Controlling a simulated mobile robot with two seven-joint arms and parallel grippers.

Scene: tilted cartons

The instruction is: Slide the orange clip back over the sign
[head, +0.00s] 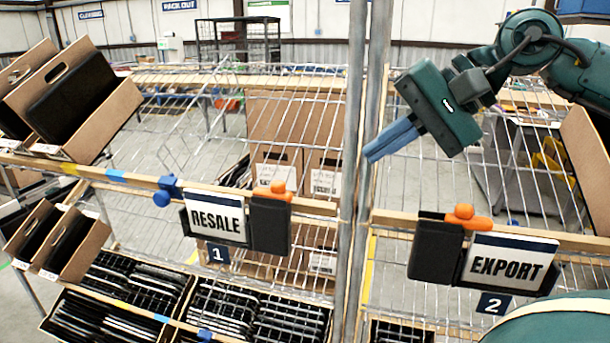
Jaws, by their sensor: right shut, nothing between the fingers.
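A white RESALE sign (214,219) hangs on the shelf's front rail at left centre. An orange clip (273,190) sits on the rail above the black plate (270,225) at that sign's right end. A white EXPORT sign (506,264) hangs at the lower right. Another orange clip (463,217) sits on the rail by its upper left corner, above the right part of a black plate (434,250). My right gripper (369,154) is shut and empty, its blue fingers pointing down-left near the metal posts, above both clips. My left gripper is out of view.
Vertical metal posts (355,120) stand between the two bays. A blue clip (165,191) sits left of the RESALE sign. Tilted cartons (112,115) with black contents stand at the left; bins of black items (255,308) fill the lower shelf. The wire shelf behind EXPORT is mostly bare.

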